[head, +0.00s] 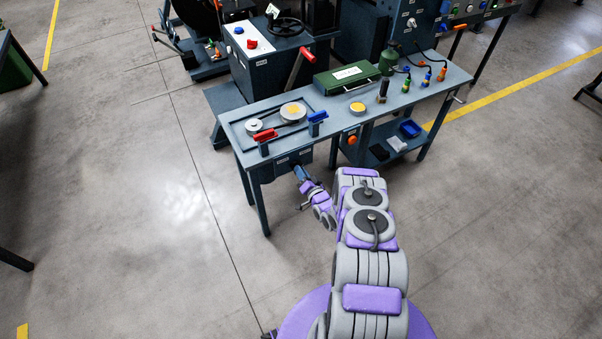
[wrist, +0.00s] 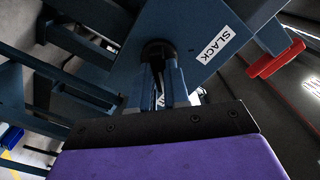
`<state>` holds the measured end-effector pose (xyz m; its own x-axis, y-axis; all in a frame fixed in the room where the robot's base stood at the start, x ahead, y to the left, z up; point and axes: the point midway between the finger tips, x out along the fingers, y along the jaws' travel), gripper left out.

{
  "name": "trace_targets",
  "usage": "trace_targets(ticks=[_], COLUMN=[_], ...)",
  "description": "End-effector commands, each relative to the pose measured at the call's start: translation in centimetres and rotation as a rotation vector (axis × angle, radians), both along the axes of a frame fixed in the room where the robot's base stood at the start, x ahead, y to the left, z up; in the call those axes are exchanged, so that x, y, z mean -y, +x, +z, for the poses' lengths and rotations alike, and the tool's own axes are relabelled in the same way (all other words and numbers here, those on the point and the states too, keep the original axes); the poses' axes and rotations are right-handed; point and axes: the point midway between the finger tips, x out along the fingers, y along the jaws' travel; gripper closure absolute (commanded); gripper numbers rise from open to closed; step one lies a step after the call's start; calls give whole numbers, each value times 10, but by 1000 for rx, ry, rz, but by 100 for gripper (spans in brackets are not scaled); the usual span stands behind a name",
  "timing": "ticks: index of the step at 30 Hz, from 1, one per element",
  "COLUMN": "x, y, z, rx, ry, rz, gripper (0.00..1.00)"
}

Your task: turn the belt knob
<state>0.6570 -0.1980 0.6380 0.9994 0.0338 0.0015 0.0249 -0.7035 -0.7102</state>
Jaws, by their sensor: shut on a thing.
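The belt knob (wrist: 158,49) is a dark round knob on the blue box under the bench, beside a SLACK label (wrist: 213,46) in the wrist view. My gripper (wrist: 163,80) reaches up to it, with its blue fingers shut on the knob. In the head view my gripper (head: 299,171) meets the front of the box below the bench top, and the knob is hidden there. Two pulleys, a small one (head: 254,125) and a larger one (head: 292,111), sit above on the bench.
A blue bin (head: 409,129) stands on the lower shelf. Floor at left is clear.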

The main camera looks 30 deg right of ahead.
Motion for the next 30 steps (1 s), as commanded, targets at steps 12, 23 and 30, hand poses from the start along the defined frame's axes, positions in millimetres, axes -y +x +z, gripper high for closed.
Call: trace_targets(ticks=[12, 23, 30], x=[-1, 0, 0], y=[-3, -2, -4], z=[-6, -2, -1], rx=[-15, -7, -4], ry=[15, 13, 11], rz=[-2, -1, -1], gripper=[100, 58, 58])
